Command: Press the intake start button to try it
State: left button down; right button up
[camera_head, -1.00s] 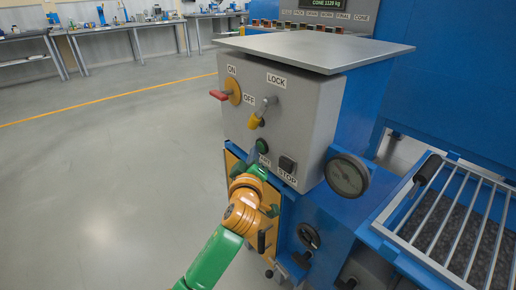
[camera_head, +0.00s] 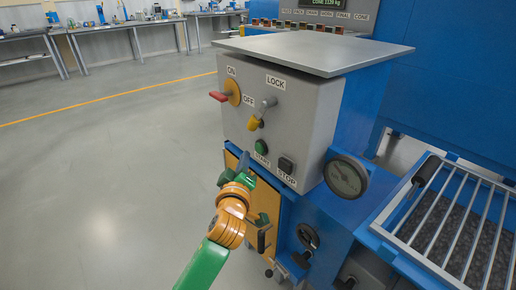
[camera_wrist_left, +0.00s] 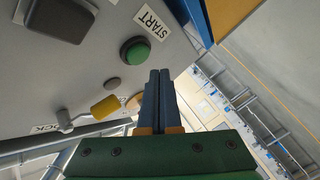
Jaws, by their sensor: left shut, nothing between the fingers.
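The green round start button (camera_head: 262,147) sits on the front of the grey control box (camera_head: 300,117), above the START label (camera_head: 262,160). It also shows in the left wrist view (camera_wrist_left: 134,50), with the START label (camera_wrist_left: 151,24) beside it. My left gripper (camera_head: 245,160) is shut and empty, just below and left of the button in the head view. In the left wrist view its closed fingertips (camera_wrist_left: 159,75) are apart from the button. My right gripper is not in view.
A dark stop button (camera_head: 286,165) is right of the start button. A red-handled ON/OFF switch (camera_head: 228,96) and a yellow-tipped LOCK lever (camera_head: 257,119) sit above. Open floor lies left.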

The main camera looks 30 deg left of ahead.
pick_arm(q)
jog(key=shift+s+a+p, duration=0.15)
jog(key=shift+s+a, duration=0.2)
jog(key=shift+s, duration=0.55)
jog(key=shift+s+a+p, duration=0.15)
jog(key=shift+s+a, duration=0.2)
jog(key=shift+s, duration=0.5)
